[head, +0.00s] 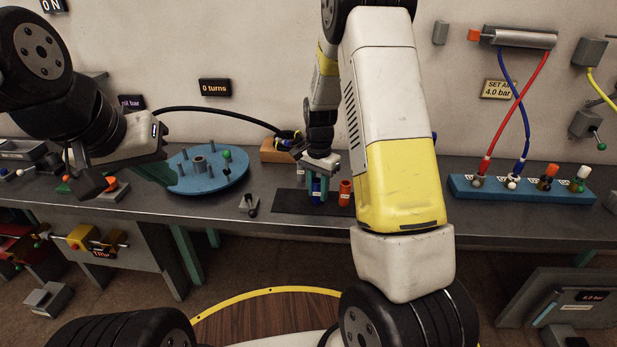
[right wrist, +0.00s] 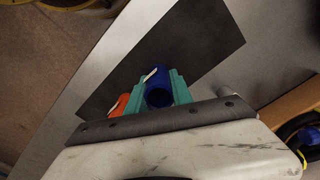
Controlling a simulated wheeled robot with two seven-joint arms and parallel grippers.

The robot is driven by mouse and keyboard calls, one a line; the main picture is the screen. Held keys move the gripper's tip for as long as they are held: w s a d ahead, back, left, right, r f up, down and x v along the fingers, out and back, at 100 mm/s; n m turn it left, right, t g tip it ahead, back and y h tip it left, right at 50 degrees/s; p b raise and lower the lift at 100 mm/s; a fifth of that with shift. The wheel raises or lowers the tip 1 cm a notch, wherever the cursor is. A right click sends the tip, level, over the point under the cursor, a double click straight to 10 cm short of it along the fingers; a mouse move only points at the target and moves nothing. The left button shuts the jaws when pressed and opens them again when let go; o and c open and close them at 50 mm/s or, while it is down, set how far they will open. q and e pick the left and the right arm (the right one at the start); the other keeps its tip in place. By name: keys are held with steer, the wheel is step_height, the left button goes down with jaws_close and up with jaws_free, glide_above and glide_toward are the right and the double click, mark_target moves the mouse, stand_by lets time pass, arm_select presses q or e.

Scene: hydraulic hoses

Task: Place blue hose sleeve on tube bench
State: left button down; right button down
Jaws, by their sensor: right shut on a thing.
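The blue hose sleeve (right wrist: 158,90) is a short open tube. My right gripper (right wrist: 160,92) is shut on it, with a green finger on each side. In the head view the blue sleeve (head: 317,186) is between the fingers of the right gripper (head: 318,188), upright, at the black mat (head: 285,203); I cannot tell if it touches the mat. A red-orange sleeve (head: 345,192) stands just right of it and shows beside the finger in the right wrist view (right wrist: 118,105). My left gripper (head: 95,186) is over the bench at the left; its fingers are not clear.
A blue round plate (head: 207,170) with pegs lies left of the mat. A small lever (head: 250,203) stands between them. A wooden block (head: 275,151) with a black hose is behind. A blue manifold (head: 535,194) with red and blue hoses is at the right.

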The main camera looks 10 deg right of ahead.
steer(key=shift+f, duration=0.1)
steer(key=c, duration=1.1)
jaws_free()
steer(key=s+r+n+t+y, duration=0.1)
steer(key=s+r, duration=0.2)
steer(key=r, duration=0.7)
steer(key=s+r+n+t, duration=0.1)
steer(key=s+r, duration=0.2)
steer(key=r, duration=0.7)
steer(key=s+r+n+t, duration=0.1)
steer(key=s+r+n, duration=0.1)
steer(key=s, duration=0.4)
steer(key=s+a+r+n+t, duration=0.1)
steer(key=s+r+n, duration=0.1)
steer(key=s, duration=0.4)
steer(key=s+a+r+n+t+y, duration=0.1)
steer(key=s+r+n+t, duration=0.1)
steer(key=s, duration=0.5)
steer(key=shift+r+n, duration=0.4)
steer(key=shift+n, duration=0.5)
